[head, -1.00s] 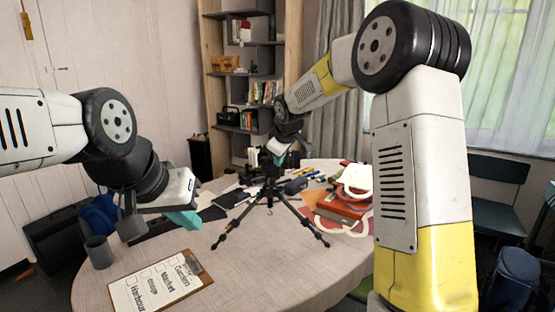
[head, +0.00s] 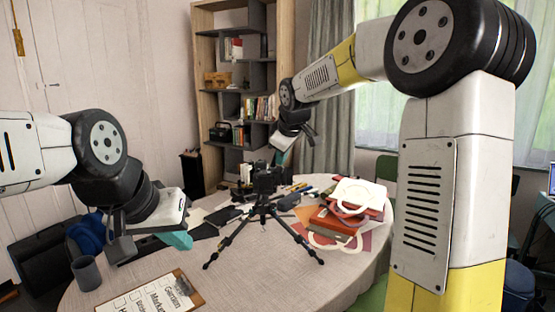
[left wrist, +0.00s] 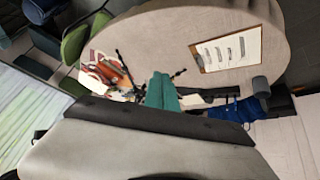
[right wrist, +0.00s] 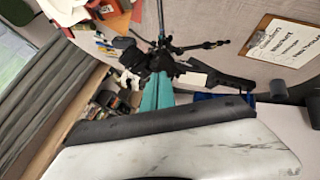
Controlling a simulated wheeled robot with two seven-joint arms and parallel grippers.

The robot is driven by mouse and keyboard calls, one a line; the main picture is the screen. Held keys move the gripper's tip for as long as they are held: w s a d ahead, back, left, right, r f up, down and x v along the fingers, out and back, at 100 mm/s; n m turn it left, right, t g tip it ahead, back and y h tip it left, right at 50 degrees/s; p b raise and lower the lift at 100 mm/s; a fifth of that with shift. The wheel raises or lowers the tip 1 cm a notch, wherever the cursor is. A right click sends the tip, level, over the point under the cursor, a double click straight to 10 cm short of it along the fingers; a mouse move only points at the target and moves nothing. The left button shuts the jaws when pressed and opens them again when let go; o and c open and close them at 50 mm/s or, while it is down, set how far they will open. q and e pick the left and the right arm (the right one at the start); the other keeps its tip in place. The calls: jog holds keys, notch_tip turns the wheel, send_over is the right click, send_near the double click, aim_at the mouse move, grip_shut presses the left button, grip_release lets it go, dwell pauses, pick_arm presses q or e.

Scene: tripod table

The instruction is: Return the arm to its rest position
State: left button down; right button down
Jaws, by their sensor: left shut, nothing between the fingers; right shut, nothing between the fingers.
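My right arm reaches in from the right in the head view. Its gripper (head: 283,158) hangs behind and above the black camera (head: 266,180) on the tripod (head: 262,208), with teal fingers closed and empty. In the right wrist view the same closed teal fingers (right wrist: 158,92) overlap the tripod (right wrist: 160,55); contact cannot be told. My left gripper (head: 178,240) is over the left part of the round table (head: 300,285), closed and empty, its teal fingers partly hidden by its body. The closed left fingers also show in the left wrist view (left wrist: 162,90).
A clipboard (head: 150,295) lies at the table's front left, beside a grey cup (head: 86,273). A stack of books (head: 340,222) with a white ring-shaped thing (head: 358,195) is right of the tripod. A shelf (head: 228,95) stands behind. The front middle of the table is clear.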

jog(key=shift+s, duration=0.1)
jog(key=s+d+r+m, duration=0.1)
jog(key=s+d+m, duration=0.2)
jog(key=s, duration=0.6)
jog(key=s+d+r+m, duration=0.1)
jog(key=s+d+m, duration=0.15)
jog(key=s, duration=0.55)
pick_arm(q)
jog(key=c, duration=1.8)
grip_release()
jog(key=o, duration=0.4)
jog(key=shift+c, duration=0.2)
jog(key=shift+o, duration=0.2)
pick_arm(e)
jog(key=s+d+f+m, duration=0.1)
jog(key=s+f+m, duration=0.1)
jog(key=s, duration=0.6)
jog(key=s+d+f+m+g, duration=0.1)
jog(key=s+f+m, duration=0.2)
jog(key=s, duration=0.5)
jog(key=shift+s+d+f+y, duration=0.2)
jog(key=shift+s+f+y, duration=0.05)
jog(key=shift+f+y, duration=0.2)
